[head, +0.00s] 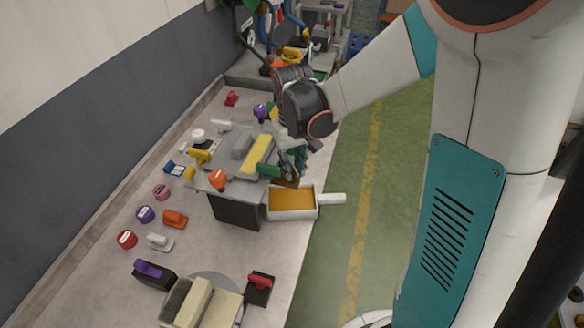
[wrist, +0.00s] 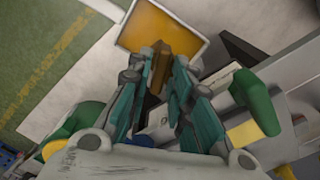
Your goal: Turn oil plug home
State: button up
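My gripper (wrist: 163,65) has its teal fingers on both sides of a brown piece, which looks like the oil plug (wrist: 160,68). The fingertips appear to touch it from both sides, so the gripper looks shut on it. In the head view my gripper (head: 289,166) is at the right side of the grey bench fixture (head: 236,208), with a bit of the brown plug (head: 286,183) below it. The plug's seat and how deep it sits are hidden by the fingers. A white tray of orange-brown oil (head: 293,199) stands just below the plug and also shows in the wrist view (wrist: 150,28).
A green handle (wrist: 255,103) is close to the right finger. The fixture carries a yellow block (head: 256,153). Several coloured knobs and clamps, including a red knob (head: 127,239), line the bench's left side. The green floor (head: 385,200) at right is clear.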

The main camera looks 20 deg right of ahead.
jog(key=shift+f, duration=0.4)
jog(key=shift+c, duration=0.6)
grip_shut()
jog(key=shift+m, duration=0.3)
jog(key=m, duration=0.3)
jog(key=shift+b, duration=0.4)
jog(key=shift+m, duration=1.9)
